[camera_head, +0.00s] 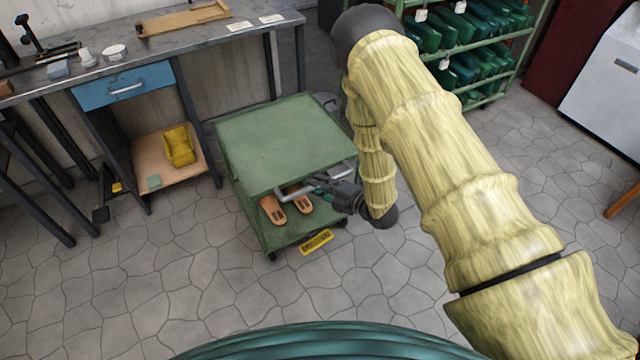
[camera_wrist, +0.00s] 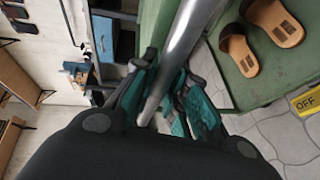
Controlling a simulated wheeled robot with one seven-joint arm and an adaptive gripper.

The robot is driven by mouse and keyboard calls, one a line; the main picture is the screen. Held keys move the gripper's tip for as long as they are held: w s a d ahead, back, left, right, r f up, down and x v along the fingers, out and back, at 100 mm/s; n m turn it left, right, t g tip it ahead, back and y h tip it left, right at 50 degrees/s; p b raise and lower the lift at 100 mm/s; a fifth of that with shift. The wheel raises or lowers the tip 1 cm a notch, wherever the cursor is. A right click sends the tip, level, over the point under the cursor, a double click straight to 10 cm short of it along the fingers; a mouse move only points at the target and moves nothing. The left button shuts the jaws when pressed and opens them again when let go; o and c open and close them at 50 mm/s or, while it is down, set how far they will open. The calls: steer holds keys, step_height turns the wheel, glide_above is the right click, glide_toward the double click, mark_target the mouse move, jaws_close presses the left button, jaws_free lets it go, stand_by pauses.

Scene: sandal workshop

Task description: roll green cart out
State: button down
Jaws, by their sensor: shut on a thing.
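The green cart (camera_head: 285,140) stands on the stone floor beside the workbench, with a flat empty top and a lower shelf. Its grey metal handle bar runs along the near side and shows large in the wrist view (camera_wrist: 183,50). My gripper (camera_head: 318,184) is shut on the handle. In the wrist view its teal-padded fingers (camera_wrist: 165,100) lie on both sides of the bar. A pair of tan sandals (camera_head: 273,209) lies on the lower shelf and also shows in the wrist view (camera_wrist: 272,22).
A workbench (camera_head: 205,45) with a blue drawer (camera_head: 124,84) and a yellow bin (camera_head: 179,145) on its low shelf is left of the cart. A green rack (camera_head: 484,99) of footwear stands behind right. The floor in front is clear.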

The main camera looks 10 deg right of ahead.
steer(key=c, duration=1.4)
jaws_free()
steer(key=shift+w, duration=0.1)
steer(key=v, duration=1.2)
steer(key=shift+r, duration=0.1)
